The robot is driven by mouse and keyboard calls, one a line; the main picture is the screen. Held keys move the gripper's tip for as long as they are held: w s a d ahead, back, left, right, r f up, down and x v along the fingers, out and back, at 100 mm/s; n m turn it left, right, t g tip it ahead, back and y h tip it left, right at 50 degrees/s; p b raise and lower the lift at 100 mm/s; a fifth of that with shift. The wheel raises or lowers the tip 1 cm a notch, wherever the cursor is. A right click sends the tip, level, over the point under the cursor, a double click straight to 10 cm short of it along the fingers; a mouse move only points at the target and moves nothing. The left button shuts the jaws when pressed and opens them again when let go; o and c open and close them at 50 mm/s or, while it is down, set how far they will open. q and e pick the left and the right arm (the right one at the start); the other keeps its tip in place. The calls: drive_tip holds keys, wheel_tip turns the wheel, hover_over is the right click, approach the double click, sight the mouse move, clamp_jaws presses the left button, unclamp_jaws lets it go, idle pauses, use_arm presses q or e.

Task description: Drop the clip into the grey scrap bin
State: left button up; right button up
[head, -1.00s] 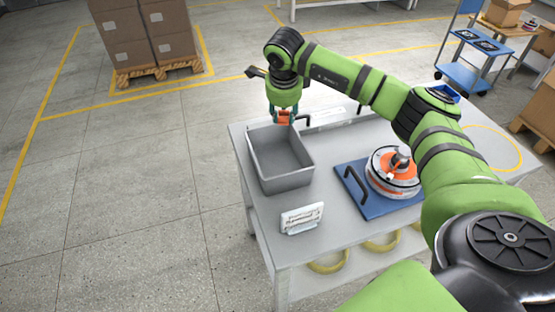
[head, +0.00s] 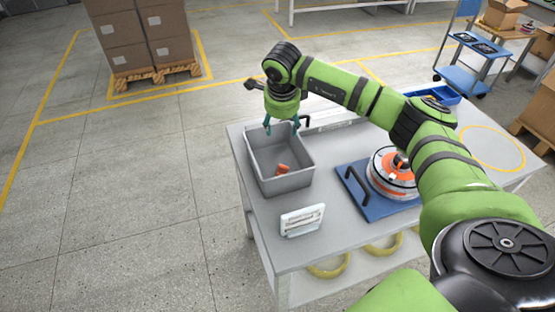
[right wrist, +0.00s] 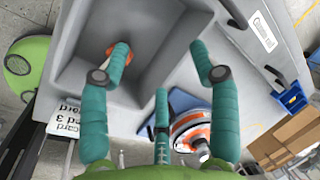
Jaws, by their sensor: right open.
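The orange clip (head: 282,169) lies inside the grey scrap bin (head: 284,183), near the middle of its floor. In the right wrist view the clip (right wrist: 121,54) shows partly behind a fingertip, in the bin (right wrist: 172,22). My right gripper (head: 282,127) is open and empty above the bin's far rim. Its teal fingers are spread wide in the right wrist view (right wrist: 160,65). My left gripper is in neither view.
A white card holder (head: 302,219) stands in front of the bin. A blue tray (head: 436,94) is at the table's back. The yellow-circled area at right is clear.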

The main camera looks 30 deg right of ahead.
drive_tip(key=v, duration=1.2)
drive_tip(key=shift+s+f, duration=0.1)
